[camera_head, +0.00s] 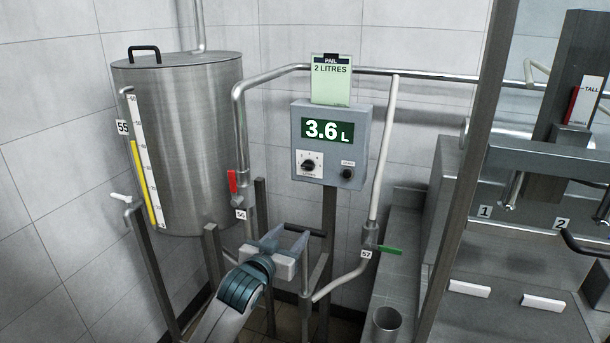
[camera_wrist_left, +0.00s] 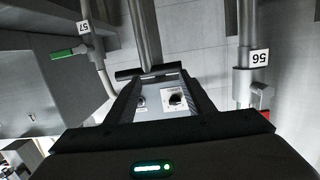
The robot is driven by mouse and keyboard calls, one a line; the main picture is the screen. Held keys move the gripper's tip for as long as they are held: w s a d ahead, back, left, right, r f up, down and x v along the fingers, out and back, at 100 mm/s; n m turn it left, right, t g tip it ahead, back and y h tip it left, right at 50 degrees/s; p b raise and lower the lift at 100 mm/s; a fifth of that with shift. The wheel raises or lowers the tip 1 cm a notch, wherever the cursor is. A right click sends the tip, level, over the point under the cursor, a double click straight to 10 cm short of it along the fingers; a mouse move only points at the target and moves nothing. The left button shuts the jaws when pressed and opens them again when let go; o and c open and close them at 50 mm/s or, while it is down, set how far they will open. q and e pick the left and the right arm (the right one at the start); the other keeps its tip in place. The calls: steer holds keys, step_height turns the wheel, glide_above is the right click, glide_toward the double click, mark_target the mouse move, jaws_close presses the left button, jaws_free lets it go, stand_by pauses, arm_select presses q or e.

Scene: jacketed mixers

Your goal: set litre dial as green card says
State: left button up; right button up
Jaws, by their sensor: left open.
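The green card (camera_head: 330,87) stands on top of the grey control box (camera_head: 335,112) and reads "PAIL 2 LITRES". The box's green display (camera_head: 327,130) shows 3.6 L. The litre dial (camera_head: 309,163) is a black knob on a white plate at the box's lower left; it also shows in the left wrist view (camera_wrist_left: 176,98). A smaller black knob (camera_head: 347,173) sits to its right. My left gripper (camera_head: 286,238) is open and empty, below and in front of the box, apart from the dial. Its fingers (camera_wrist_left: 162,88) frame the box in the wrist view. My right gripper is not in view.
A steel tank (camera_head: 190,140) stands at the left. Pipes carry a red valve lever (camera_head: 232,181) at 56 and a green lever (camera_head: 390,249) at 57. A short black bar (camera_head: 305,229) is close to my left gripper. A steel cup (camera_head: 387,319) stands lower right.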

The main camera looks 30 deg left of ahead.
mark_target(306, 167)
arm_select(q)
step_height(306, 167, up, 11)
steer(key=s+a+t+y, duration=0.1)
steer(key=shift+s+a+r+n+t+p, duration=0.2)
steer(key=shift+a+n+t+p, duration=0.1)
steer(key=shift+p, duration=0.1)
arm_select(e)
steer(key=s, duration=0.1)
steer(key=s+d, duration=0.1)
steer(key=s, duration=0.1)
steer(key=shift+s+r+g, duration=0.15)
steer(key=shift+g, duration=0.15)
arm_select(q)
steer(key=shift+w, duration=0.1)
steer(key=p+x, duration=0.4)
steer(key=x, duration=1.3)
steer(key=shift+w+d, duration=0.1)
steer(key=shift+w, duration=0.05)
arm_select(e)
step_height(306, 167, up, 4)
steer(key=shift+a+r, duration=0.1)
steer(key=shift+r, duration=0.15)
arm_select(q)
steer(key=shift+c, duration=0.5)
steer(key=c, duration=0.9)
